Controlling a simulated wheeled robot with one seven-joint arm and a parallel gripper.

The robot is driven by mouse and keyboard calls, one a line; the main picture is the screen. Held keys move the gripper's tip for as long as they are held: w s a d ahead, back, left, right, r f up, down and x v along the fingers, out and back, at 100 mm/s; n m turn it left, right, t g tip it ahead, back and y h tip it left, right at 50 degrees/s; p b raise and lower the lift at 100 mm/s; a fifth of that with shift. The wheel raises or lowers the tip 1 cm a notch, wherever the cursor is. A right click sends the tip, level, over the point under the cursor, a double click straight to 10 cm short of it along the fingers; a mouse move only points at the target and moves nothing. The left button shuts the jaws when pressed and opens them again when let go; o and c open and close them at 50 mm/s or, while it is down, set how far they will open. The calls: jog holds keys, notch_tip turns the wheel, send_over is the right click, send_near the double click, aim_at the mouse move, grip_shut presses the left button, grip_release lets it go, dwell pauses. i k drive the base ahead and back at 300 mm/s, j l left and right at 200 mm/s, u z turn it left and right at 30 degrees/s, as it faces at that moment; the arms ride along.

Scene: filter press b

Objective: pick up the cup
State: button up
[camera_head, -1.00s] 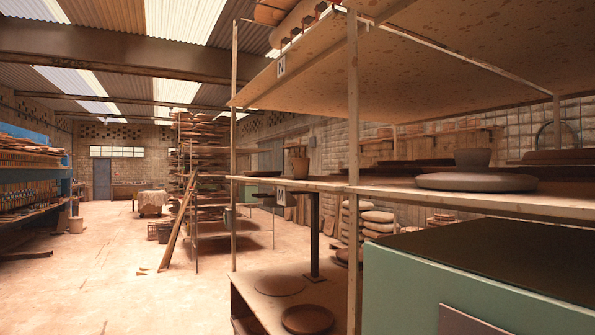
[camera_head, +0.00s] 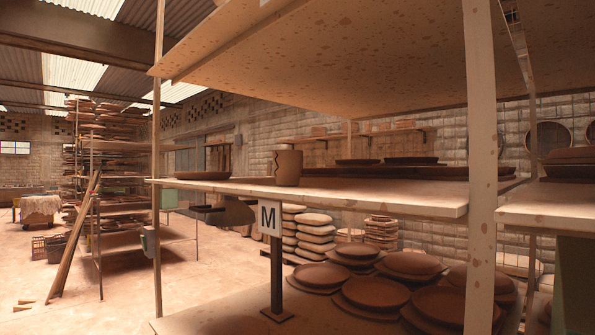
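A brown clay cup (camera_head: 288,167) stands upright on the middle shelf (camera_head: 400,193) of the rack, close to its front edge. A small jagged handle shows on its left side. It stands apart from the flat dark plates to its left and right. My gripper is not in view, so its state and distance from the cup do not show.
Rack posts (camera_head: 481,150) stand in front, and an upper board (camera_head: 350,70) hangs above the cup. A label with M (camera_head: 269,217) is below the shelf edge. Stacked clay plates (camera_head: 375,293) fill the lower shelf. Open floor (camera_head: 110,290) lies to the left.

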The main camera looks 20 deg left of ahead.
aim_at(288, 164)
jog(key=j+z, duration=0.2)
jog(key=j, duration=0.5)
jog(key=j+z, duration=0.2)
jog(key=j, duration=0.55)
jog(key=j+z, duration=0.2)
jog(key=j, duration=0.5)
jog(key=j+z, duration=0.2)
jog(key=j, duration=0.5)
jog(key=k, duration=0.05)
